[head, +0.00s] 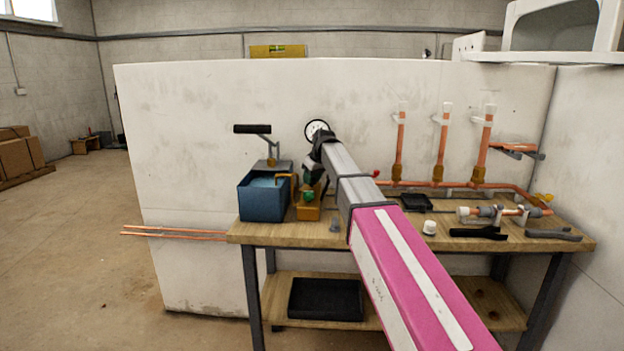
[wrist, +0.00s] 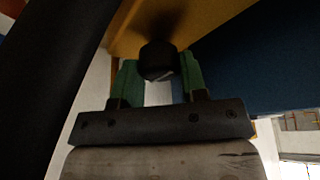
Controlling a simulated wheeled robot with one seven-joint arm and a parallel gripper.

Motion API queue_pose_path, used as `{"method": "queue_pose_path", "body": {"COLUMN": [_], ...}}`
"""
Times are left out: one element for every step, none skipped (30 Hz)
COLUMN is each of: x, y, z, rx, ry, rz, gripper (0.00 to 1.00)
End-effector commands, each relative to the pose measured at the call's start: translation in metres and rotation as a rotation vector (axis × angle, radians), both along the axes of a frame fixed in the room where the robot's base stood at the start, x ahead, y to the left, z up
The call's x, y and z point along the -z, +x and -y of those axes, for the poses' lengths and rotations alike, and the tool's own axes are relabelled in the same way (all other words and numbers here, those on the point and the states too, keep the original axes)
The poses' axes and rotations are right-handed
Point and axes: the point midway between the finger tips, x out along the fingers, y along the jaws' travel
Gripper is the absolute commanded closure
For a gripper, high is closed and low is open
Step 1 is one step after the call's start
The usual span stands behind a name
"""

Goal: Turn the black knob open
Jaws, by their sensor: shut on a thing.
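The black knob (wrist: 157,62) shows in the wrist view, on the underside or face of a yellow-orange body (wrist: 140,28). My gripper (wrist: 159,78) has its green fingers on either side of the knob and is shut on it. In the head view my gripper (head: 308,196) is at the yellow-orange body (head: 308,213) on the bench, beside the blue tank. The knob itself is hidden there by my gripper and arm. The knob's turn angle cannot be read clearly.
A blue tank (head: 262,203) with a pump handle (head: 258,130) stands left of my gripper. A round gauge (head: 317,129) is above. Copper pipes (head: 440,150) and loose tools (head: 478,233) lie to the right on the wooden bench (head: 290,233). A white wall stands behind.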

Motion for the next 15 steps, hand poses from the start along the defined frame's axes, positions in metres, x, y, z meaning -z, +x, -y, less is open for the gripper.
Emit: {"method": "queue_pose_path", "body": {"x": [-0.0001,-0.0001,0.0,0.0,0.0,-0.0001,-0.0001,-0.0001,-0.0001,-0.0001,-0.0001,-0.0001,-0.0001,-0.0001,-0.0001], "y": [-0.0001,-0.0002,-0.0002,-0.0003,-0.0003,-0.0003,-0.0003,-0.0003,-0.0003,-0.0003,-0.0003,-0.0003,-0.0003,-0.0003,-0.0002], "z": [0.0001,0.0,0.0001,0.0,0.0,0.0,0.0,0.0,0.0,0.0,0.0,0.0,0.0,0.0,-0.0001], "rx": [-0.009,-0.011,-0.013,-0.013,-0.013,-0.012,-0.012,-0.012,-0.012,-0.012,-0.012,-0.012,-0.011,-0.011,-0.011], "ry": [0.0,0.001,0.001,0.001,0.001,0.001,0.0,0.0,0.0,0.0,0.0,0.0,0.001,0.001,0.001], "rz": [0.0,-0.001,0.001,0.001,0.001,0.0,0.001,0.001,0.001,0.001,0.001,0.001,0.001,0.001,0.001], "gripper": [0.84,0.84,0.84,0.84,0.84,0.84,0.84,0.84,0.84,0.54,0.44,0.36,0.36,0.36,0.36]}}
